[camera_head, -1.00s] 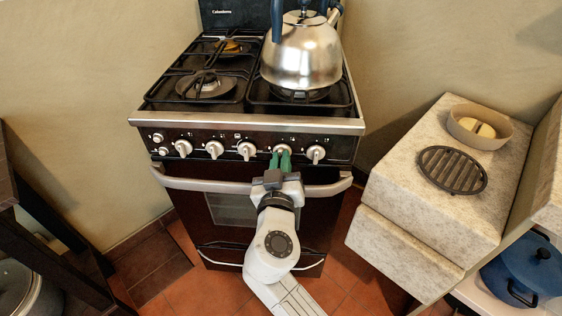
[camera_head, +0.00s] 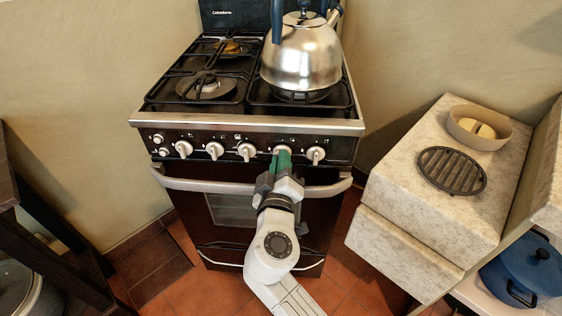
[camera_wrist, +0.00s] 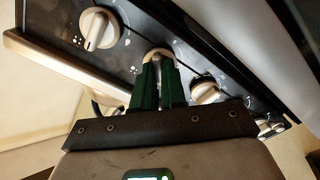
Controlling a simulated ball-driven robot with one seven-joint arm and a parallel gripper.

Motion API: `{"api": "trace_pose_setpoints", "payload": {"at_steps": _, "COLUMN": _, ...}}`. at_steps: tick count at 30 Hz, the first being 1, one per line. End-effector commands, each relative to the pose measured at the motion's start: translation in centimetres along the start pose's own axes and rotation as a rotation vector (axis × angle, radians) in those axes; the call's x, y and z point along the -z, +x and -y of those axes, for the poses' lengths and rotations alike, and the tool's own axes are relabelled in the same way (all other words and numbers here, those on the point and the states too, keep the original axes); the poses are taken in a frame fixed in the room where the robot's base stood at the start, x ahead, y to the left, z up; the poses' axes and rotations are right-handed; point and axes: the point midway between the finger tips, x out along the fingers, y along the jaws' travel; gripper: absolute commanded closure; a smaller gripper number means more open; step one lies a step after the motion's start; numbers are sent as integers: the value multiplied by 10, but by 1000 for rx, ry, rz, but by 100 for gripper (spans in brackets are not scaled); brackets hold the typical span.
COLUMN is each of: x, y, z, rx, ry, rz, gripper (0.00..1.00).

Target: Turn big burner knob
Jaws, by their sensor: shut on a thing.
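The black stove (camera_head: 232,178) has a row of silver knobs along its front panel, below the steel edge. My gripper (camera_head: 282,156), with green fingers, is at the knob second from the right. In the wrist view, its fingers (camera_wrist: 158,78) are closed around that knob (camera_wrist: 158,52), whose rounded top shows between and above the fingertips. The rest of this knob is hidden by the fingers. Neighbouring knobs are the rightmost one (camera_head: 315,154) and the middle one (camera_head: 247,151); both are clear of my gripper.
A steel kettle (camera_head: 301,58) stands on the right burner grate. The oven handle bar (camera_head: 200,186) runs just below the knobs, close to my gripper. A stone counter (camera_head: 400,200) with a bowl (camera_head: 462,137) and a round black trivet (camera_head: 452,172) is at the right.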

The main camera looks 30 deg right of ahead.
Motion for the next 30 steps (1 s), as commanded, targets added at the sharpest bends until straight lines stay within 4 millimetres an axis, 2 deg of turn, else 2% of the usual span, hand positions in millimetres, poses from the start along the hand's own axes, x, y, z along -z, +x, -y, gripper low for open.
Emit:
{"api": "trace_pose_setpoints", "payload": {"at_steps": 15, "x": 2, "y": 0, "z": 0, "rx": 2, "ry": -447, "rz": -2, "gripper": 100}}
{"api": "trace_pose_setpoints", "payload": {"at_steps": 22, "x": 1, "y": 0, "z": 1, "rx": 2, "ry": -571, "rz": -3, "gripper": 100}}
{"api": "trace_pose_setpoints", "payload": {"at_steps": 30, "x": 1, "y": 0, "z": 2, "rx": 2, "ry": -635, "rz": -3, "gripper": 100}}
